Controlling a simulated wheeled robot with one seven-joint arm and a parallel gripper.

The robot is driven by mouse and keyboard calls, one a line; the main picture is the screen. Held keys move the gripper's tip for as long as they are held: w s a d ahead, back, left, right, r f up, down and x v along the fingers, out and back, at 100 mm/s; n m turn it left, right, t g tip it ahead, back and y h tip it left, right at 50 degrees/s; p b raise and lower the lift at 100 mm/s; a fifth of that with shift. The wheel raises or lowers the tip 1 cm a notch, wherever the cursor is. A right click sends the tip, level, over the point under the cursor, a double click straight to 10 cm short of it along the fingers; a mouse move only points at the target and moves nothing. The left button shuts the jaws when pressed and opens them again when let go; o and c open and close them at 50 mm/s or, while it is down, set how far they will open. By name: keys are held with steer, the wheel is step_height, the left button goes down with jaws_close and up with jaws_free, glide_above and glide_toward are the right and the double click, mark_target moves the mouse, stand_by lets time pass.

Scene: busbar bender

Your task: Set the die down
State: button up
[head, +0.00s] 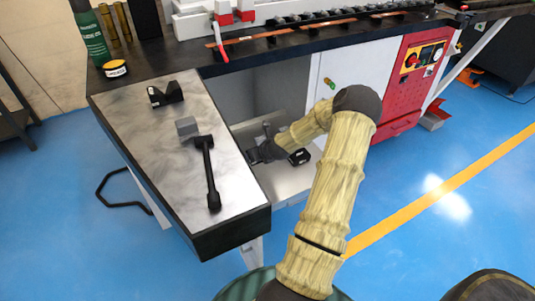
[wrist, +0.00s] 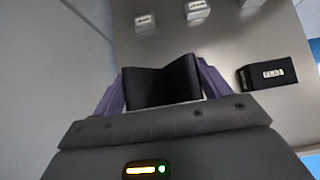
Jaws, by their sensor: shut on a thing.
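The die (wrist: 163,84) is a black block with a shallow V notch in its top, seen in the wrist view. My gripper (wrist: 160,90) is shut on it, with a purple finger on each side. In the head view my gripper (head: 262,152) reaches into the recess under the machine, above a grey shelf (head: 287,183). The held die is mostly hidden there by my gripper. I cannot tell whether the die touches the shelf.
A black block labelled FLAT (wrist: 273,74) lies on the shelf right of the held die. Several light grey labelled blocks (wrist: 146,23) stand beyond. A grey wall (wrist: 50,70) rises close on the left.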

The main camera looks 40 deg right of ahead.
steer(key=shift+r, duration=0.15)
steer(key=b, duration=0.1)
glide_above(260, 177)
steer(key=shift+w+d+f, duration=0.1)
steer(key=shift+w+f, duration=0.1)
steer(key=shift+f, duration=1.4)
steer(key=shift+w+f, duration=0.2)
steer(key=shift+f, duration=1.35)
steer(key=shift+f+b, duration=0.55)
steer(key=shift+f, duration=1.35)
steer(key=o, duration=1.7)
steer(key=shift+f, duration=0.15)
steer(key=shift+s+r, duration=0.4)
steer(key=shift+r, duration=0.15)
steer(key=p+v, duration=0.2)
steer(key=v, duration=0.9)
